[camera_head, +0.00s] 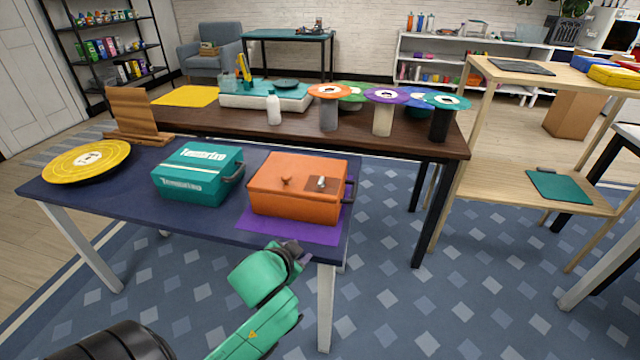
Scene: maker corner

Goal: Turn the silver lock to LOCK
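An orange box (280,203) stands on a purple mat (285,231) at the right end of the dark blue table. Its top bears a small round orange knob (287,181) and, to the right, a brown plate with a small silver lock (321,182). The lock's markings are too small to read, so I cannot tell its setting. My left gripper (291,250) is at the table's front edge, below and in front of the box, apart from the lock. Its dark fingers are small and partly hidden by the green wrist. My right gripper is not in view.
A teal box (197,177) stands left of the orange box, and a yellow disc (87,161) lies at the table's left end. A brown table (395,143) behind carries several spools and a white bottle (273,110).

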